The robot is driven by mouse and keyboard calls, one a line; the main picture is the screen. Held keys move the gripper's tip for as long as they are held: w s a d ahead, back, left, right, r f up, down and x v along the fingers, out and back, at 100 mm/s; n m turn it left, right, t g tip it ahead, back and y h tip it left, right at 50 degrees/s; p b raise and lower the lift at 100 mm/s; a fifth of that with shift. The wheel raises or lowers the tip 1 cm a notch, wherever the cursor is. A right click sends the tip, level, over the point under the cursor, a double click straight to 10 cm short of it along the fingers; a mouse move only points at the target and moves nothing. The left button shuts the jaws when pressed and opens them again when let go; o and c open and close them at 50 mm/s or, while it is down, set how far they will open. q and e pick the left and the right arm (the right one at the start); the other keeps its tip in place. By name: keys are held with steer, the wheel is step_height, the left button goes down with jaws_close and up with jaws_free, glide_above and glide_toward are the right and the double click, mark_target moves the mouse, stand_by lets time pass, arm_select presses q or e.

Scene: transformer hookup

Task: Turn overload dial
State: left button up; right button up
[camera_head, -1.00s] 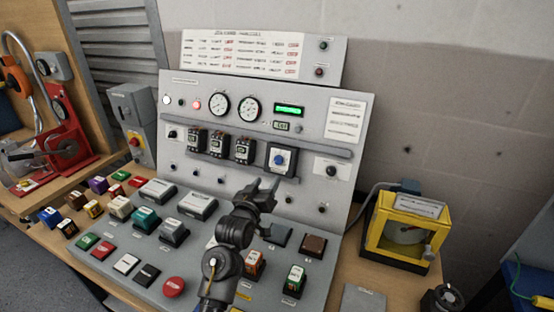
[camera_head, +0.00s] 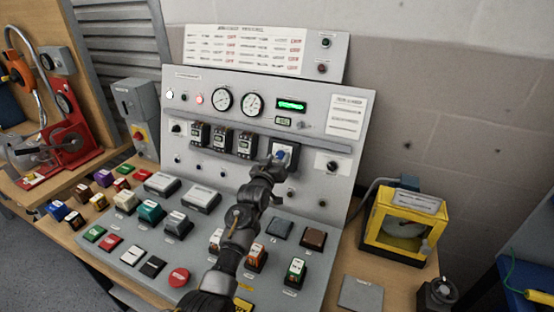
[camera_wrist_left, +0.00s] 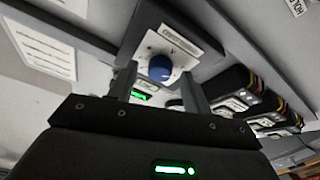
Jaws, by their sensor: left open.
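The overload dial is a blue round knob (camera_wrist_left: 160,68) on a white plate, mounted on a dark box on the upright panel. In the head view the blue dial (camera_head: 281,155) shows just at the tip of my left gripper (camera_head: 277,162), partly covered by it. In the left wrist view my left gripper (camera_wrist_left: 160,85) is open, with one finger on each side of the knob. I cannot tell whether the fingers touch it. My right gripper is not in view.
Three black breaker modules (camera_head: 222,142) sit just left of the dial. Two gauges (camera_head: 237,101) and a green display (camera_head: 291,105) are above. Several buttons cover the sloped desk (camera_head: 190,255) below. A yellow-framed box (camera_head: 398,228) stands on the right.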

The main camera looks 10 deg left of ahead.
arm_select(q)
steer(key=c, duration=1)
steer(key=shift+o, duration=0.2)
